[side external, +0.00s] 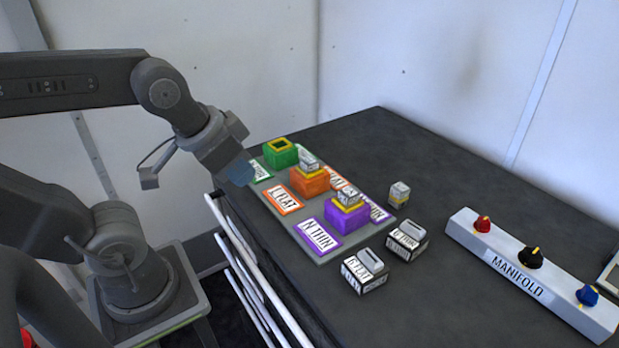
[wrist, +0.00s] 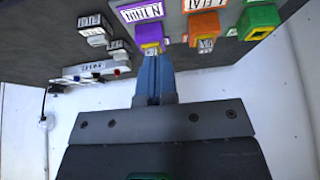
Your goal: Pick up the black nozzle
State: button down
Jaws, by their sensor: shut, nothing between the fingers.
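The black nozzle (side external: 531,258) is a black knob with a yellow mark. It sits in the middle of the white manifold bar (side external: 497,285), between a red knob (side external: 482,224) and a blue knob (side external: 587,295), on the right of the dark table. In the wrist view the manifold (wrist: 95,69) is small and far off at the left, and its knobs are hard to make out. My gripper (side external: 240,173) is above the table's left edge, near the green block and far from the nozzle. Its blue fingers (wrist: 155,78) are shut and empty.
A grey board (side external: 319,258) with labels carries green (side external: 281,153), orange (side external: 310,181) and purple (side external: 347,213) blocks. Two labelled white boxes (side external: 365,272) (side external: 407,241) and a small grey-yellow piece (side external: 399,194) lie between board and manifold. The table's back is clear.

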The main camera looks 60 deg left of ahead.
jog(key=c, duration=1.8)
grip_release()
jog(key=o, duration=1.6)
jog(key=shift+o, duration=0.2)
jog(key=g, duration=0.6)
send_over(368, 258)
notch_tip(368, 258, down, 3)
jog(key=shift+m, duration=0.4)
jog(key=f, duration=0.8)
jog(key=shift+s+a, duration=0.2)
jog(key=shift+a, duration=0.05)
jog(key=shift+w+d+f, duration=0.1)
jog(key=shift+d+f, duration=0.05)
jog(key=shift+f, duration=1.2)
jog(key=shift+w+d+f, duration=0.1)
jog(key=shift+f, duration=1.2)
